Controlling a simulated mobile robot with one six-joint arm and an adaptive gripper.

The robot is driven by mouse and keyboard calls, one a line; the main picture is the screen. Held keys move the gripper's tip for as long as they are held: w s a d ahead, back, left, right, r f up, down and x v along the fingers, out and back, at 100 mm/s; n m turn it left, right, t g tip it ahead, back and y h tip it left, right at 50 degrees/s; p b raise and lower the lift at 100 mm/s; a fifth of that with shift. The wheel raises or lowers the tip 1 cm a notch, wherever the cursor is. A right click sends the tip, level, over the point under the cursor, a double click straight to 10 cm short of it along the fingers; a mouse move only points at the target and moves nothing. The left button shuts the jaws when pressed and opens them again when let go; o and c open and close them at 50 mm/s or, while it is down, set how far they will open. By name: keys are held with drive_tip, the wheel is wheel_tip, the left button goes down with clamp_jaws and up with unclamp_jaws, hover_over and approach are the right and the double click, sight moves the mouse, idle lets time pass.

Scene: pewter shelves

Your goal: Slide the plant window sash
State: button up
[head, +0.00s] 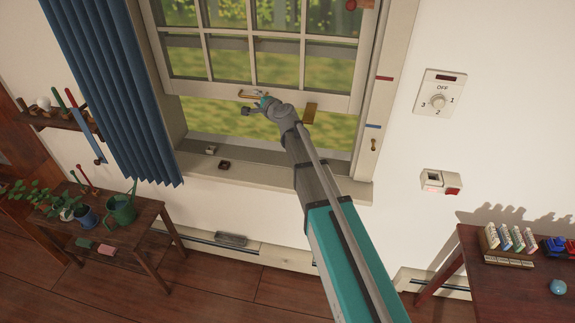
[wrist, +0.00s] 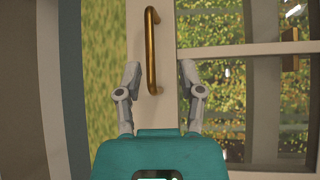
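The window sash (head: 215,90) is a pale frame with several panes, and its bottom rail stands above the sill with an open gap beneath it. A brass bar handle (head: 247,95) is on the bottom rail. My gripper (head: 258,106) is at the rail, close to this handle. In the wrist view the handle (wrist: 153,50) shows upright ahead of my gripper (wrist: 160,68), between the lines of the two spread fingers and nearer the left one. The gripper is open and empty; I cannot tell whether a finger touches the handle.
A blue curtain (head: 110,90) hangs left of the window. The sill (head: 270,155) carries small fittings. Red (head: 385,78) and blue (head: 373,126) marks are on the right frame. A plant table (head: 150,215) stands lower left, another table (head: 490,290) lower right.

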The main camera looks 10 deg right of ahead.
drive_tip(key=p+v, duration=0.1)
drive_tip(key=v, duration=0.7)
drive_tip(key=s+d+f+n+g+h, duration=0.1)
drive_tip(key=s+f+n+g, duration=0.3)
drive_tip(key=s, duration=0.4)
drive_tip(key=s+d+f+n+g+h, duration=0.1)
drive_tip(key=s+d+f+n+g, duration=0.2)
drive_tip(key=s+f+n+g, duration=0.2)
drive_tip(key=shift+s+d+f+n+p, duration=0.2)
drive_tip(key=shift+s+f+n+p, duration=0.15)
drive_tip(key=shift+s+f+n, duration=1)
drive_tip(key=shift+s+m, duration=0.35)
drive_tip(key=shift+s, duration=0.2)
drive_tip(key=w+a+r+m+t+y+b, duration=0.1)
drive_tip(key=w+r+m+t, duration=0.3)
drive_tip(key=w, duration=0.4)
drive_tip(key=w+a+r+m+t+y+b, duration=0.1)
drive_tip(key=w+a+r+m+t, duration=0.2)
drive_tip(key=w+r+m+t, duration=0.2)
drive_tip(key=shift+w+r+m, duration=0.7)
drive_tip(key=shift+w+m, duration=0.4)
drive_tip(key=shift+w, duration=0.8)
drive_tip(key=shift+a, duration=0.1)
